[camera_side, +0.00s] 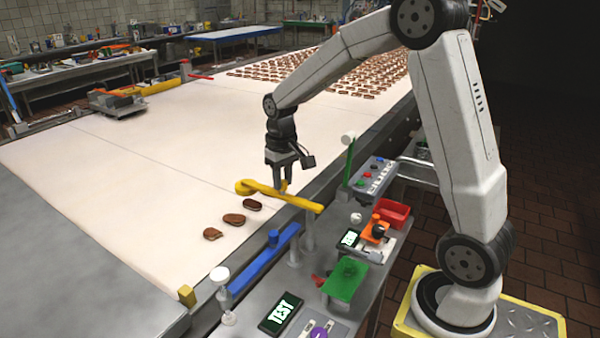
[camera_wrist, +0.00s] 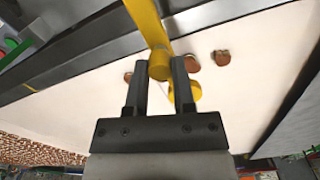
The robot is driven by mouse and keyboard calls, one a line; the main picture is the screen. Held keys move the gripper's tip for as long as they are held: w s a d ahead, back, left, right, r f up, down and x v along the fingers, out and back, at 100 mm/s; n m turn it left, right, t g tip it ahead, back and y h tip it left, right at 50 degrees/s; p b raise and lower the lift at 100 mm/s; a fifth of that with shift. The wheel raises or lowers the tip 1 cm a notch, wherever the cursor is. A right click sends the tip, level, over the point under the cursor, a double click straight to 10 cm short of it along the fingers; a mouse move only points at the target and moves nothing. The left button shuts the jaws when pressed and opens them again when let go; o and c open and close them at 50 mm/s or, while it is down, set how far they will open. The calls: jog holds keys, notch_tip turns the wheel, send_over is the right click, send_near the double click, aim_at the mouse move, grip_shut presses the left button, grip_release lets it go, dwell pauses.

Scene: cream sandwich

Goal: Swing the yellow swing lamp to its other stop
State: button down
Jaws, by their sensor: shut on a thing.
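The yellow swing lamp (camera_side: 291,198) reaches out over the white belt from a post at the belt's near edge. Its rounded head (camera_side: 245,187) is at the left end. My gripper (camera_side: 281,186) points down and is shut on a part of the lamp near its head. In the wrist view the yellow arm (camera_wrist: 146,22) comes down from the top, and a yellow knob (camera_wrist: 159,65) sits between my two fingertips (camera_wrist: 162,70). Another yellow round part (camera_wrist: 185,93) shows beyond the right finger. The lamp's stops cannot be made out.
Several brown sandwich biscuits (camera_side: 252,205) lie on the belt (camera_side: 130,190) beside the lamp. A blue bar (camera_side: 263,263) lies along the belt edge. Many biscuits cover the far belt.

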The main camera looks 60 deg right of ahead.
jog(key=shift+d, duration=0.2)
jog(key=s+d+m, duration=0.7)
jog(key=m, duration=1.1)
jog(key=shift+s, duration=0.25)
jog(key=shift+d, duration=0.1)
dwell(0.4)
jog(key=shift+c, duration=2.2)
grip_release()
jog(key=shift+r, duration=0.15)
notch_tip(320, 180, up, 8)
jog(key=shift+f, duration=0.2)
